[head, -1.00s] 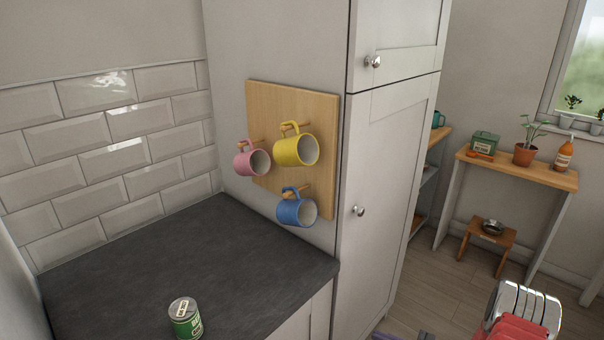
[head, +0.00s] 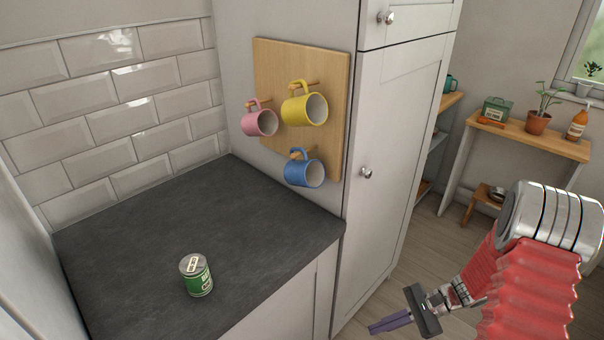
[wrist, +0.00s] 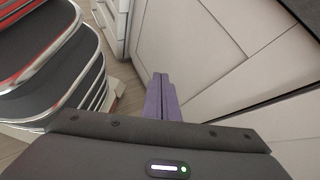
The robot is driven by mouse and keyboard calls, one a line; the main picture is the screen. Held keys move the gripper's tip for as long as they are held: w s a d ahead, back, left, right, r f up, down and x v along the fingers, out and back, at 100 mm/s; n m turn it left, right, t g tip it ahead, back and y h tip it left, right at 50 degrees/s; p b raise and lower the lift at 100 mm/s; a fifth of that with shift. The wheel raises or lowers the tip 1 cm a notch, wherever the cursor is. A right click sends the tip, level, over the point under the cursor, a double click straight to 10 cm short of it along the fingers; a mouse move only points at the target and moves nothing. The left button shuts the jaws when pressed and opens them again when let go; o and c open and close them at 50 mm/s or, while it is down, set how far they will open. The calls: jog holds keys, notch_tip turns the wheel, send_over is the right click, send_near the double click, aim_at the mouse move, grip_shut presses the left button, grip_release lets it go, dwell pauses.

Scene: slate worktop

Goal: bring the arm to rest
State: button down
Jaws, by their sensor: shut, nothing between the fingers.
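My gripper (head: 388,322) is at the lower right of the head view, low in front of the tall cabinet and to the right of the worktop. Its purple fingers are shut together with nothing between them, as the wrist view (wrist: 161,90) also shows. My red-sleeved arm comes down from the right edge of the head view and folds toward the gripper. The gripper is apart from the worktop, the mugs and the can.
A green can (head: 196,276) stands on the slate worktop (head: 140,230). Pink (head: 262,123), yellow (head: 306,108) and blue (head: 305,172) mugs hang on a wooden peg board (head: 334,95). The tall cabinet (head: 385,200) stands beside it. A wooden side table (head: 540,140) is at the back right.

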jog(key=s+a+r+n+t+h, duration=0.1)
jog(key=s+r+n+t+h, duration=0.1)
jog(key=r, duration=0.9)
jog(key=s+a+r+n+t+h, duration=0.2)
jog(key=s+r+n+h, duration=0.3)
jog(key=r, duration=0.6)
jog(key=s+a+r+n+t+h, duration=0.2)
jog(key=s+r+n+h, duration=0.2)
jog(key=r, duration=0.6)
jog(key=s+n, duration=0.2)
jog(key=n, duration=0.1)
jog(key=shift+s+a+r+n, duration=0.2)
jog(key=shift+s+r+n, duration=0.05)
jog(key=shift+r+n, duration=0.15)
dwell(1.3)
